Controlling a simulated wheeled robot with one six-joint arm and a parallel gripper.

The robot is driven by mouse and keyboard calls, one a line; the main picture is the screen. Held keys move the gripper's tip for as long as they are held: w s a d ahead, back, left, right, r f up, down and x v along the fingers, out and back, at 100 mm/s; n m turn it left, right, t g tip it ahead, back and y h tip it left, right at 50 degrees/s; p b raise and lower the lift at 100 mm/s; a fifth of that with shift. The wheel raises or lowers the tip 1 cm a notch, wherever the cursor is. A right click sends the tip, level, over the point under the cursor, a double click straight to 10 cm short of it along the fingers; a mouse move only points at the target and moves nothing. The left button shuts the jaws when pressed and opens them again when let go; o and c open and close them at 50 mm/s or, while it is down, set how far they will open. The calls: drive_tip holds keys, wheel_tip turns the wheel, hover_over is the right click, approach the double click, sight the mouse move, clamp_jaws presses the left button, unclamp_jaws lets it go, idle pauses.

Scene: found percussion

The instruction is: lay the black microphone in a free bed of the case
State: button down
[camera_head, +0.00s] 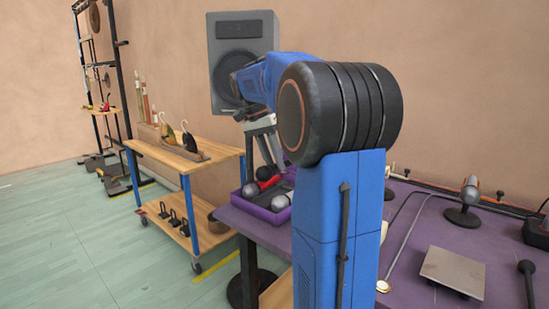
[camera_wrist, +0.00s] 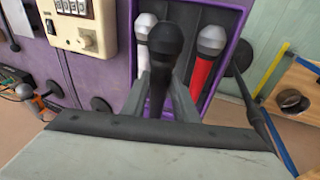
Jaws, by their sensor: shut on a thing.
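The black microphone (camera_wrist: 163,48) is held by my gripper (camera_wrist: 160,88) in the wrist view, its round head pointing away from the palm. My gripper's fingers are shut on its dark handle, one on each side. It is over the purple case (camera_wrist: 131,50); I cannot tell whether it touches the case. A white microphone (camera_wrist: 143,28) lies at the left of the case and a red microphone (camera_wrist: 203,72) at the right. The held microphone covers part of the middle. In the head view the case (camera_head: 262,216) is at the table's left end, under my gripper (camera_head: 268,150).
A cream box with dials (camera_wrist: 88,30) stands close left of the case. A wooden trolley (camera_head: 165,155) stands left of the purple table (camera_head: 410,215). A microphone on a stand (camera_head: 468,192) and a metal plate (camera_head: 452,270) are on the table's right. A speaker (camera_head: 240,50) stands behind.

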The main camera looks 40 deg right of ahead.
drive_tip(key=shift+f, duration=3.8)
drive_tip(key=shift+f, duration=0.1)
drive_tip(key=c, duration=1.3)
unclamp_jaws()
drive_tip(key=shift+c, duration=0.2)
drive_tip(key=v, duration=1.7)
drive_tip(key=shift+r, duration=0.25)
drive_tip(key=shift+a, duration=0.15)
